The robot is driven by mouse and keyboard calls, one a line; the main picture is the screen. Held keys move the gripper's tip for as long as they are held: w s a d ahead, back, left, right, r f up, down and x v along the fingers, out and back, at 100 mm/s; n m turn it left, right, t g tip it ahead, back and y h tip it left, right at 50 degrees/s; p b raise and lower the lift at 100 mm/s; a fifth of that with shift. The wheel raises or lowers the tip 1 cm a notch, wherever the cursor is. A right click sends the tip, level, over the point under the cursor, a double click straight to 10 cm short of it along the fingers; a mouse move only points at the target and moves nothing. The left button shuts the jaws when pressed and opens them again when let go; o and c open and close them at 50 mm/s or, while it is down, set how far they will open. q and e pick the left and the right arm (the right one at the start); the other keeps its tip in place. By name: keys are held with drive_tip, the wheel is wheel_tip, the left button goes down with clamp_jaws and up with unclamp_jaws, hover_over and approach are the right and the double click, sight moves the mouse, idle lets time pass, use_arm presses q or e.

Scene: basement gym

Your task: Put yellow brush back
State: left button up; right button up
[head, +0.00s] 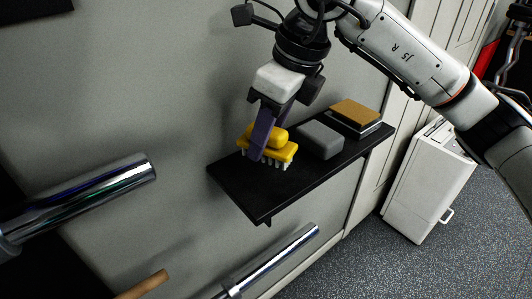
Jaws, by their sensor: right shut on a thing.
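The yellow brush (285,152) has a yellow body and pale bristles that point down. It is at the left part of the black wall shelf (262,199). My right gripper (260,145) reaches down from above with its purple fingers shut on the brush. The bristle tips are at or just above the shelf top; I cannot tell if they touch. The fingers hide part of the brush. My left gripper is not in view.
A grey block (320,139) sits on the shelf right of the brush. Behind it lies a brown-topped block (356,114). Chrome bars (110,191) stick out at left and below. A white cabinet (426,190) stands on the floor at right. The shelf's front left is bare.

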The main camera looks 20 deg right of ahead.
sight(266, 154)
drive_tip(key=shift+f, duration=1.95)
drive_tip(key=o, duration=1)
drive_tip(key=v, duration=1.2)
drive_tip(key=shift+w+r, duration=0.1)
drive_tip(key=shift+r, duration=0.05)
